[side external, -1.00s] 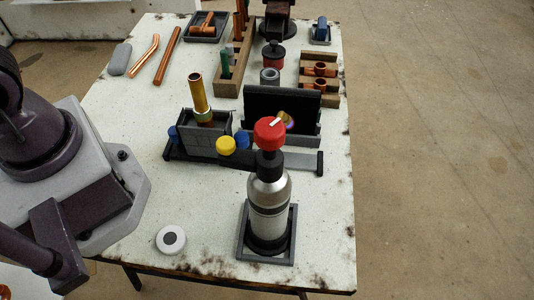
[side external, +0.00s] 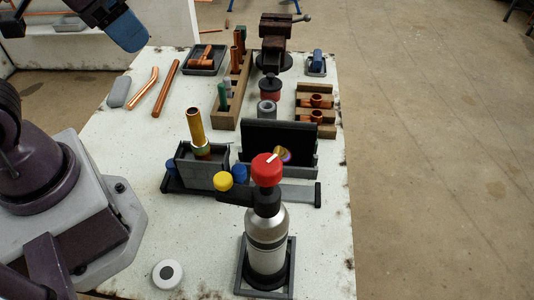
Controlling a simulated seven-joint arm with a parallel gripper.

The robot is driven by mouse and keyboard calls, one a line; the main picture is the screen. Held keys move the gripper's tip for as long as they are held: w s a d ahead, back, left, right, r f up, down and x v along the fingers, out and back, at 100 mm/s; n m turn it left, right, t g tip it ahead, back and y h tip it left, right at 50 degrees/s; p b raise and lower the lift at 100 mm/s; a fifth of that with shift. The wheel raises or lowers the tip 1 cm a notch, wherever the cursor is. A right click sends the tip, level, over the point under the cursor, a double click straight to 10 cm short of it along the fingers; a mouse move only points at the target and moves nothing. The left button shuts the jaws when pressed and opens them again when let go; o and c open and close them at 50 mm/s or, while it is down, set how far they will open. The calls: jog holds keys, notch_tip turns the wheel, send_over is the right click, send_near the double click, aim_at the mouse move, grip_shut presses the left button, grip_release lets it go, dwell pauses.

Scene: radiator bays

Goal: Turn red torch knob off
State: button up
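The red torch knob (side external: 267,170) sits on top of the silver torch bottle (side external: 266,232), with a white mark on its top. The torch stands upright in a dark square frame (side external: 240,266) at the table's near edge. A brass nozzle end with a bluish tint (side external: 282,154) shows just behind the knob. Part of my arm, dark with a blue section, shows at the upper left, well away from the torch. My gripper's fingers cannot be made out.
A dark holder with yellow (side external: 223,181) and blue knobs and an upright brass tube (side external: 196,128) stands behind the torch. A black upright panel (side external: 280,138) is beyond it. Copper pipes, wooden racks and a vise (side external: 276,40) fill the back. The table's front left is mostly clear, with a white disc (side external: 168,273).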

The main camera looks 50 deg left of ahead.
jog(key=shift+o, duration=0.2)
jog(key=w+d+r+m+g, duration=0.1)
jog(key=w+d+m, duration=0.3)
jog(key=d, duration=0.8)
jog(key=shift+w+r+g, duration=0.2)
jog(key=shift+r+g, duration=0.2)
jog(key=shift+g, duration=0.4)
jog(key=m+g, duration=0.2)
send_near(267, 163)
notch_tip(267, 163, down, 9)
jog(key=shift+w+d+f, duration=0.1)
jog(key=shift+d+f, duration=0.05)
jog(key=shift+f, duration=0.05)
jog(key=c, duration=0.9)
